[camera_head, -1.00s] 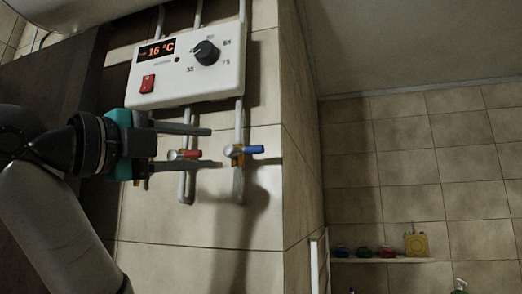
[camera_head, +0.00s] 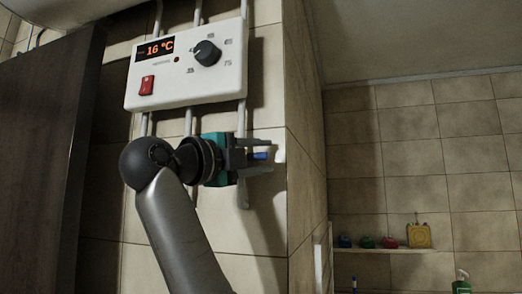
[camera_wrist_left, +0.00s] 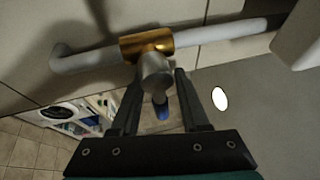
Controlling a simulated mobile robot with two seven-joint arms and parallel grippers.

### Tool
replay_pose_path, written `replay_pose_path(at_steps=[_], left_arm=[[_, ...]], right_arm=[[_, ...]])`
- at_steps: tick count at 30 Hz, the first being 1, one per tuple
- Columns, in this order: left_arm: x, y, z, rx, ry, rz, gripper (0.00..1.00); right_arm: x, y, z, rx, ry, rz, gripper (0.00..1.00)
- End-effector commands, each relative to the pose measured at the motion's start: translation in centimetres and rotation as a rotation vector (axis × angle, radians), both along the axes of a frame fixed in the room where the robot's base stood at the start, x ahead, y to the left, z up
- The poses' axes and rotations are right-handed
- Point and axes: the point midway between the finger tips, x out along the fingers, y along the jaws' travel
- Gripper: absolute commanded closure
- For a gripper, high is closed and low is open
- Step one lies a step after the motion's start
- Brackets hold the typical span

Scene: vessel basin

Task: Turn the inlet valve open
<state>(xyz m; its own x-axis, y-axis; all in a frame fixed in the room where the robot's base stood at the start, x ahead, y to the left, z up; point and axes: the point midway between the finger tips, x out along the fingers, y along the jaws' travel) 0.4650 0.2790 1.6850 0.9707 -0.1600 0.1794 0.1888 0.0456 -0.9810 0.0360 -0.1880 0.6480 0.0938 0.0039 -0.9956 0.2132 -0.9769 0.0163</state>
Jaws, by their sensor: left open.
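The blue-handled valve (camera_head: 260,156) sits on the right-hand pipe below the white heater. My left gripper (camera_head: 270,157) is open, with one finger above and one below the blue handle. In the left wrist view, the valve's brass body (camera_wrist_left: 147,42) joins a white pipe, and its silver stem (camera_wrist_left: 155,72) and blue handle (camera_wrist_left: 161,108) lie between the open fingers of my left gripper (camera_wrist_left: 156,90). The handle points along the fingers. I cannot tell whether a finger touches it. The red-handled valve is hidden behind my left gripper and wrist. My right gripper is not in view.
The white heater (camera_head: 187,68) hangs just above, with a 16 °C display, a red switch (camera_head: 147,86) and a dark knob (camera_head: 207,53). A dark panel (camera_head: 40,150) stands at the left. The tiled wall's corner is close right; beyond it is a shelf (camera_head: 385,251) with small items.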

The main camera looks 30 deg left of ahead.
Motion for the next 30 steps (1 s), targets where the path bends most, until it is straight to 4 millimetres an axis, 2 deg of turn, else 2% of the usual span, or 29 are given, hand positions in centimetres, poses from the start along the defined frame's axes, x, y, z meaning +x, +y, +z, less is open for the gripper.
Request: replay_pose_path(at_steps=[9, 21, 30], left_arm=[[0.27, -0.05, 0.01, 0.0, 0.0, 0.0, 0.55], [0.22, -0.05, 0.03, 0.0, -0.001, 0.0, 1.0], [0.23, -0.05, 0.02, 0.0, 0.0, 0.0, 1.0]], right_arm=[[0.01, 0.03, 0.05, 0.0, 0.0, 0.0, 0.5], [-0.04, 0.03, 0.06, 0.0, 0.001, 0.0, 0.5], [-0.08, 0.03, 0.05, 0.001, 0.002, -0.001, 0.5]])
